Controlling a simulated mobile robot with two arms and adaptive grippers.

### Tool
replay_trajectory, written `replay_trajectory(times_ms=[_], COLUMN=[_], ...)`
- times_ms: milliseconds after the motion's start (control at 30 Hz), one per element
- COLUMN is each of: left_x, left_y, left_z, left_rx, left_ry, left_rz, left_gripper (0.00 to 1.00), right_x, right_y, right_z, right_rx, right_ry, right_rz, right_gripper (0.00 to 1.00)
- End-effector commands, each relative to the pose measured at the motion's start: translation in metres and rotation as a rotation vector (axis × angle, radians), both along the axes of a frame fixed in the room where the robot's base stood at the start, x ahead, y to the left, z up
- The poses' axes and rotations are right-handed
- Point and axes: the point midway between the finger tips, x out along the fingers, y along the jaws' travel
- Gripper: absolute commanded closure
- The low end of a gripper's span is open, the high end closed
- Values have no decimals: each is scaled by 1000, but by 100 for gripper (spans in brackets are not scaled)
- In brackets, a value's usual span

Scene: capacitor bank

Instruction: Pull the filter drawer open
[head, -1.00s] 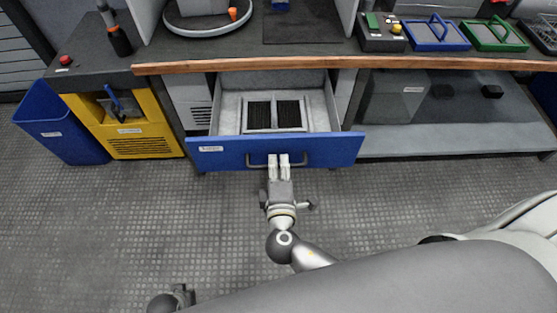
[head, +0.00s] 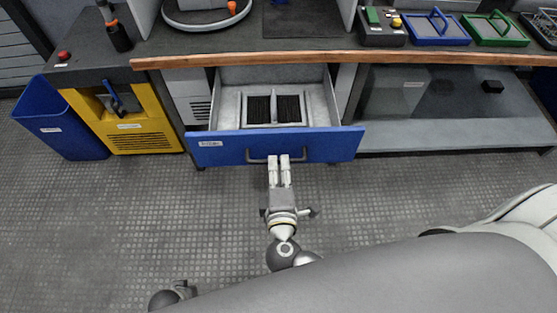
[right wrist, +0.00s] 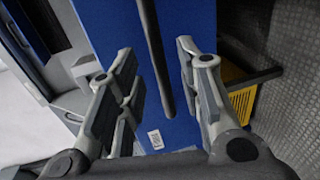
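The filter drawer has a blue front (head: 220,155), is pulled out from under the counter and shows its grey inside with dark, ribbed filter inserts (head: 274,109). A dark bar handle (head: 310,156) runs across its front. My right gripper (head: 279,158) is at the middle of this handle. In the right wrist view its two fingers (right wrist: 156,55) are apart, with the handle (right wrist: 153,50) seen between them and a visible gap on each side. The blue front (right wrist: 192,110) with its white label fills the middle there. My left gripper's fingers do not show.
A yellow cabinet (head: 140,130) and a blue bin (head: 65,125) stand left of the drawer. A low grey shelf (head: 460,132) is to the right. The wood-edged counter (head: 420,57) above holds trays and devices. The floor (head: 100,215) before the drawer is clear.

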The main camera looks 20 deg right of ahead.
Motion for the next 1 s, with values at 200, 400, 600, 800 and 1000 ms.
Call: replay_trajectory(times_ms=[200, 400, 600, 800, 1000], left_x=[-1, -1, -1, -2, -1], left_y=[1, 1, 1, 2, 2], left_z=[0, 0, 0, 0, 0], left_rx=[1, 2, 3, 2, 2], left_ry=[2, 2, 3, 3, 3], left_rz=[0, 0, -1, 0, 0], left_gripper=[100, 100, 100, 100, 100], right_x=[-47, -73, -81, -81, -81], right_y=[13, 21, 23, 23, 23], right_z=[9, 15, 18, 17, 17], right_rx=[2, 1, 1, 0, 0], right_ry=[5, 3, 1, 0, 0], right_rz=[1, 0, 0, 0, 0], right_gripper=[66, 66, 66, 66, 66])
